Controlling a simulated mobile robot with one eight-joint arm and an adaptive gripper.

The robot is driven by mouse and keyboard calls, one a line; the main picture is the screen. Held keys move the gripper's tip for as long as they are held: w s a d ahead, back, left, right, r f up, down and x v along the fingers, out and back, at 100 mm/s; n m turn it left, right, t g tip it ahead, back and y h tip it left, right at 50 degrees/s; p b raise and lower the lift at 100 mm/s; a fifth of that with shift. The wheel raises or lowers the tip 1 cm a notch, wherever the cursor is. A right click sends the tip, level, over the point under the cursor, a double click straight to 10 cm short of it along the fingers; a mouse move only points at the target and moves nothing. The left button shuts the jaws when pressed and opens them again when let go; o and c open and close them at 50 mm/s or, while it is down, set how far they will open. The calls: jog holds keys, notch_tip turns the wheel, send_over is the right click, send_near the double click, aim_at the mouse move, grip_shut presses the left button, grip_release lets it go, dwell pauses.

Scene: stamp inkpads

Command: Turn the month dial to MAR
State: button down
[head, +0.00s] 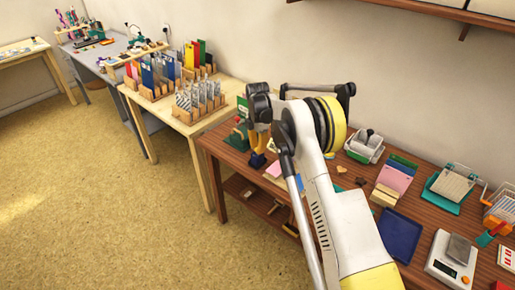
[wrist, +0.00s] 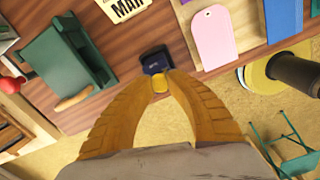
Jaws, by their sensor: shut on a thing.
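My gripper (wrist: 160,80) has two orange-yellow fingers, and their tips close on a small yellow knob (wrist: 160,84) in the wrist view. The knob adjoins a dark navy block (wrist: 157,61) with small lettering on its face that I cannot read. This looks like the month dial and its stamp. A cream card (wrist: 122,8) with MAR printed on it lies past the block, partly cut off by the frame's top edge. In the head view my gripper (head: 260,150) points down at the left end of the brown table, with the navy block (head: 257,160) at its tips.
A green device (wrist: 68,62) stands left of the block in the wrist view, with pink (wrist: 213,38) and blue pads to the right. The brown table's (head: 222,150) front edge is close.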

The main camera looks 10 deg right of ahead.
jog(key=c, duration=1.2)
grip_release()
notch_tip(320, 180, up, 12)
